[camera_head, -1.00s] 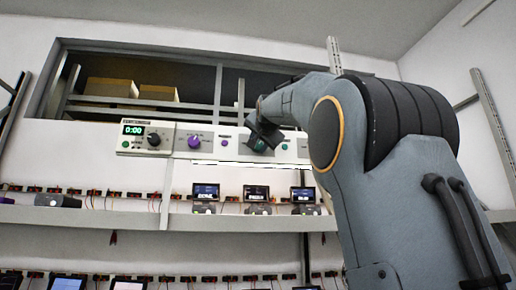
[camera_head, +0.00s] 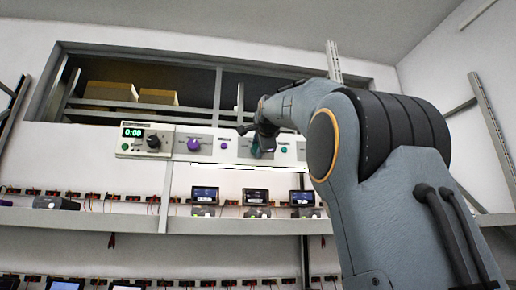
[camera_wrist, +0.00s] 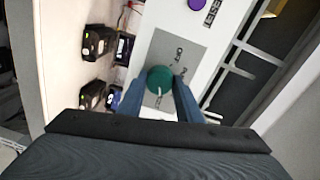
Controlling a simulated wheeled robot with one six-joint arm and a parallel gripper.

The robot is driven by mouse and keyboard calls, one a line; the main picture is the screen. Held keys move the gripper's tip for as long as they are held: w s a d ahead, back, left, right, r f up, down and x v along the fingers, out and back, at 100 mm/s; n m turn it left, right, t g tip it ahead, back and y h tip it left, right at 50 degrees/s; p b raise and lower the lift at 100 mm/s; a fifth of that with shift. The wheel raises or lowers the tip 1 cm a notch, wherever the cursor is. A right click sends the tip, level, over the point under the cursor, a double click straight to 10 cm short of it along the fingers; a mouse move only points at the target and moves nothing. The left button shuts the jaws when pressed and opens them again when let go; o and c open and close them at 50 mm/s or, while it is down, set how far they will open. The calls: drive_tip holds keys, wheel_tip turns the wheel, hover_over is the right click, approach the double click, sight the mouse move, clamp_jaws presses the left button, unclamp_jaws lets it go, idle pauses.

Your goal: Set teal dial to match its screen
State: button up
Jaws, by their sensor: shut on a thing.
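The teal dial (camera_wrist: 160,79) is a round knob on a grey plate (camera_wrist: 183,50) of the white wall panel. In the wrist view my gripper (camera_wrist: 159,84) has one blue finger on each side of it, shut on it. In the head view the teal dial (camera_head: 256,150) shows only in part behind my gripper (camera_head: 264,143). Small marks surround the dial, too small to read, and its pointer setting is not clear. Three small lit screens (camera_head: 255,196) stand on the shelf below; their text is unreadable, and which belongs to the dial I cannot tell.
A purple dial (camera_head: 193,145) sits left of the teal one. Further left is a black dial (camera_head: 153,141) beside a green display (camera_head: 133,132) reading 0:00. A shelf (camera_head: 110,219) with devices and wires runs below. Cardboard boxes (camera_head: 111,91) sit in the recess above.

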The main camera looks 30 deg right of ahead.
idle(0.4)
drive_tip(key=o, duration=1)
drive_tip(key=shift+o, duration=0.2)
drive_tip(key=b+v, duration=0.3)
drive_tip(key=v, duration=0.4)
drive_tip(key=shift+s, duration=0.4)
drive_tip(key=shift+a, duration=0.1)
